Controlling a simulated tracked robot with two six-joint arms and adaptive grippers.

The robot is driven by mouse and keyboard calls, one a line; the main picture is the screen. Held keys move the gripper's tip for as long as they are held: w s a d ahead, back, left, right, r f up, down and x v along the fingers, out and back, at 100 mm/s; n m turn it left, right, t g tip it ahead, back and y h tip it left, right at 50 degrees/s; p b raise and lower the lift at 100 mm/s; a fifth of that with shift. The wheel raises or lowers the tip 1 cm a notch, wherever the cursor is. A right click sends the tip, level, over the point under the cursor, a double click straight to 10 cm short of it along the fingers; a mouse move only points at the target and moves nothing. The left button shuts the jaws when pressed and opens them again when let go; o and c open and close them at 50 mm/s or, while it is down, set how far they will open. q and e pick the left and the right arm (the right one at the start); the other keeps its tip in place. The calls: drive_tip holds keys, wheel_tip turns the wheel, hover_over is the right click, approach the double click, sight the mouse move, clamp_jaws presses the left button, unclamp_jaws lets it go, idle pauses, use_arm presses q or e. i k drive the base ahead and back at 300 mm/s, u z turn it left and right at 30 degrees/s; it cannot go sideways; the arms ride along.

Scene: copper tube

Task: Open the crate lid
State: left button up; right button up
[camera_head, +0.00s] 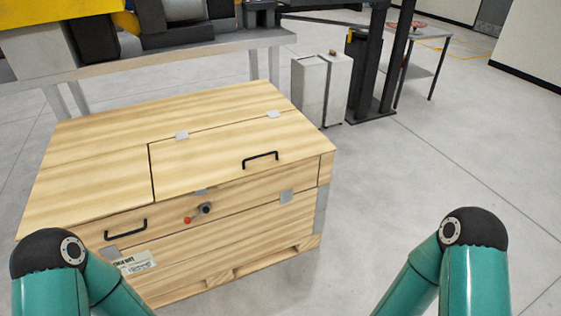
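A large pale wooden crate (90,190) stands on the floor in front of me, left of the middle. Its lid (225,150) is a hinged panel on the top right and lies shut, flat with the top. A black handle (260,158) is on the lid near its front edge. Grey hinges sit along the lid's back edge. A second black handle (125,231) and a dark latch knob (206,208) with a small red part are on the front face. Only teal elbow links of my two arms show at the lower left and lower right. Neither gripper is in view.
The crate rests on a wooden pallet base (265,265). Behind it stands a grey workbench (180,52) with machinery. White bins (320,85) and a dark frame stand at the back right. The floor (420,190) right of the crate is clear.

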sight(230, 154)
drive_tip(key=z, duration=5.65)
drive_tip(key=k, duration=0.9)
drive_tip(key=u, duration=5.75)
